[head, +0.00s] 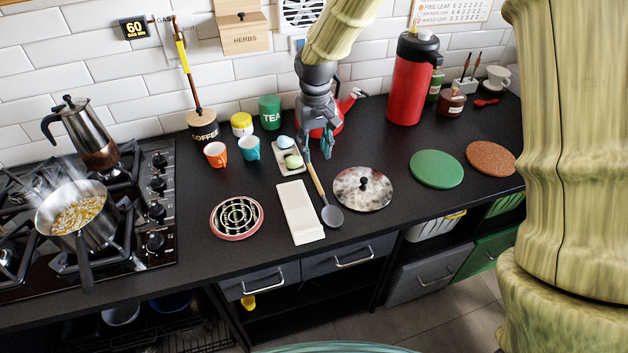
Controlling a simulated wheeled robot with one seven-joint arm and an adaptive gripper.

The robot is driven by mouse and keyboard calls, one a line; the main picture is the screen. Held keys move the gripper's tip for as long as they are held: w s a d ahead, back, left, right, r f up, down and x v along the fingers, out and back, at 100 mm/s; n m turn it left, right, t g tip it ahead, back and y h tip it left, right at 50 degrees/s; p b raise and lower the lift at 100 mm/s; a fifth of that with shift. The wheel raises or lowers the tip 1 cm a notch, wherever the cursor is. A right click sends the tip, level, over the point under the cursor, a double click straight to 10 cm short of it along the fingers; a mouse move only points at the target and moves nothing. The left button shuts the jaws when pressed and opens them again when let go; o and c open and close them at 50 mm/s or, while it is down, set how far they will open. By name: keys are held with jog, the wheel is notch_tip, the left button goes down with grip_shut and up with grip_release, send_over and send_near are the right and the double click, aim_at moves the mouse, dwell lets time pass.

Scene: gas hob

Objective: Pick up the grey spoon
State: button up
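The grey spoon (332,215) lies on the dark counter with its grey bowl toward the front edge. Its light wooden handle runs up and left, between a white rest and a round lid. My gripper (316,154) points down just behind the far end of the handle. Its two teal fingers look spread apart, with nothing clearly between them. The handle's far end is close to the left finger; I cannot tell whether they touch.
The white rest (297,210) is left of the spoon and the marbled lid (351,190) right. A red kettle (340,118) stands behind my gripper. A small tray with egg-shaped things (289,158) is close on the left. A steaming pot (75,220) sits on the hob.

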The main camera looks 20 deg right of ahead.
aim_at(317, 180)
jog(key=f, duration=0.4)
jog(key=shift+d, duration=0.2)
jog(key=shift+s+f+p, duration=0.15)
jog(key=shift+f+p, duration=0.2)
jog(key=shift+f, duration=0.55)
jog(key=shift+s+f+p, duration=0.1)
jog(key=shift+f+p, duration=0.2)
jog(key=shift+f, duration=1.75)
grip_shut()
